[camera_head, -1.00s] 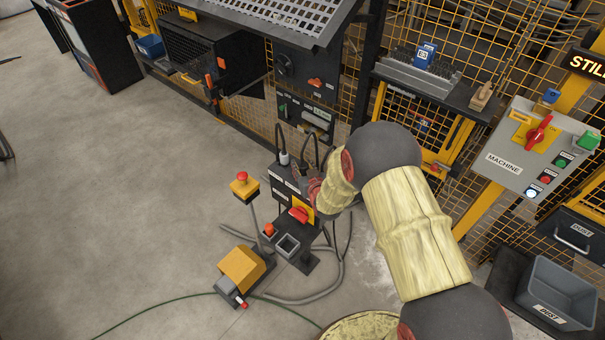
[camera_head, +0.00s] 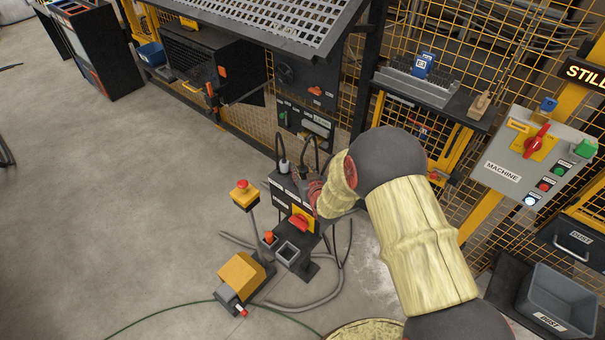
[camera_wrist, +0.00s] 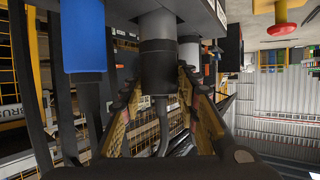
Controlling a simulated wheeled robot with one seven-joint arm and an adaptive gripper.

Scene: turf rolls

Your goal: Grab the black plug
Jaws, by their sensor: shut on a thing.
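The black plug (camera_wrist: 158,65) is in the middle of the wrist view, with a grey collar above its black body and a cable running from it. My gripper (camera_wrist: 158,88) has one ridged finger on each side of it and is shut on it. The plug's grey end still meets the dark panel at the top of the picture. A blue plug (camera_wrist: 82,38) is to the left and a pale grey plug (camera_wrist: 188,50) is to the right, partly behind a finger. In the head view my gripper (camera_head: 309,183) is at the dark plug box, and the black plug is mostly hidden there.
The dark box (camera_head: 284,192) carries a red switch (camera_head: 298,222) and upright cables. A yellow post with a red button (camera_head: 242,190) and a yellow foot pedal (camera_head: 240,274) stand to the left. A hose loops on the floor. Open floor (camera_head: 120,200) lies farther left.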

